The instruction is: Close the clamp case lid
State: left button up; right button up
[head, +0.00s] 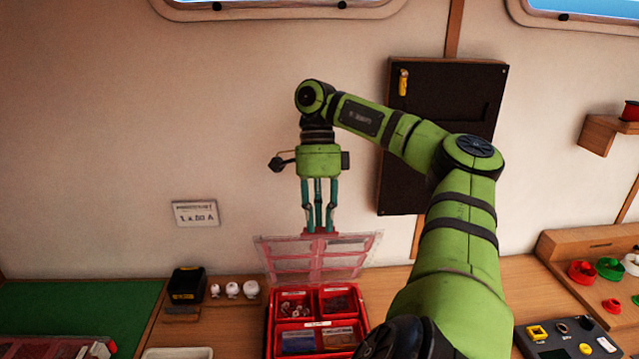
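A red compartment case (270,322), which I take to be the clamp case, stands open on the bench at bottom centre. Its clear, red-edged lid (318,258) is raised and leans back toward the wall. Small parts lie in the compartments, and the label text is too small to read. My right gripper (318,228) points straight down, with its teal fingertips at the red tab on the lid's upper edge. Whether the fingers grip the tab or only touch it is unclear. The case's front right is hidden by my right arm. My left gripper is out of view.
A black box (187,284) and several small white items (232,290) stand left of the case. A second clear-topped box (60,347) is at the bottom left by a green mat (80,305). A dark wall panel (440,150) hangs behind my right arm.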

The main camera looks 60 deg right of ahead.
jog(key=shift+w+d+f, duration=0.15)
jog(key=shift+w+f, duration=0.1)
jog(key=shift+f, duration=0.15)
jog(key=shift+s, duration=0.1)
jog(key=shift+d+r, duration=0.25)
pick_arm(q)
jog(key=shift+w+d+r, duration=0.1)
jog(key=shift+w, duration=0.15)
pick_arm(e)
jog(key=v, duration=1.2)
jog(key=shift+a, duration=0.45)
